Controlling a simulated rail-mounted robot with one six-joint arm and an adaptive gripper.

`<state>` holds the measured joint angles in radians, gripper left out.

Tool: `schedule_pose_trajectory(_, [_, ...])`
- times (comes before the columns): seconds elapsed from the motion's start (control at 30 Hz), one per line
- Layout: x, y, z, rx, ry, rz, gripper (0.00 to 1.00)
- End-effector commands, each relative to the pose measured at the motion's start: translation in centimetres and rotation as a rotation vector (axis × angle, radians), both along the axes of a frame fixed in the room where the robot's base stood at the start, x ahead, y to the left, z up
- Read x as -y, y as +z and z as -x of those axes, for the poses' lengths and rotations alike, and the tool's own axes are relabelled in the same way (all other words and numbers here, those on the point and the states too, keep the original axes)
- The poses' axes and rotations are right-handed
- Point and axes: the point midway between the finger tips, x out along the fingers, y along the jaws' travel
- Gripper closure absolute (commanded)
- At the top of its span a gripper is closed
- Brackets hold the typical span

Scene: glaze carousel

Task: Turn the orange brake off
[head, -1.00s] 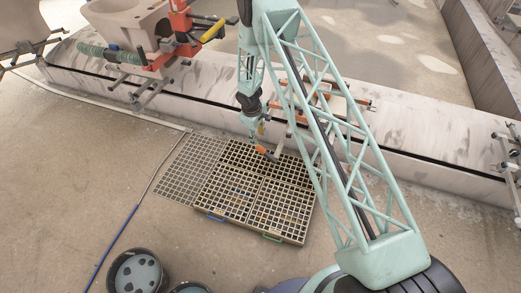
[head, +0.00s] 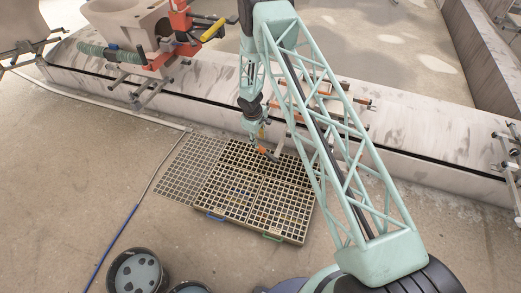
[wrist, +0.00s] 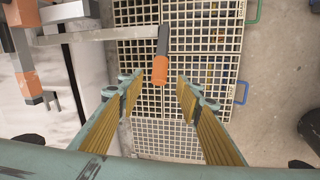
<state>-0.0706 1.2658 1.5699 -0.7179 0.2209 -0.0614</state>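The brake is a grey metal bar ending in a dark grip with an orange tip. In the wrist view the orange brake handle (wrist: 161,68) points down the picture, near the gap between my fingertips. My gripper (wrist: 158,90) is open, with one finger on each side and nothing held. I cannot tell whether the handle tip is between the fingers or still beyond them. In the head view my gripper (head: 257,136) hangs just above the orange handle (head: 264,151), which it partly hides.
Slatted grates (head: 226,204) with blue and green handles lie on the floor beneath. A long pale kerb with a dark slot (head: 420,165) runs behind the brake. A large mould in an orange clamp (head: 180,22) stands at upper left. Buckets (head: 137,272) stand at the front left.

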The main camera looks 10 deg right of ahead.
Motion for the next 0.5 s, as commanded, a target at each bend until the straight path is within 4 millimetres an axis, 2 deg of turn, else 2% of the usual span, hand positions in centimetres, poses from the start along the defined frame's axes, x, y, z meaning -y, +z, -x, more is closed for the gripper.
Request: schedule_pose_trajectory(0.5, [0.8,-5.3,-0.7,0.000,-0.001,0.000,0.68])
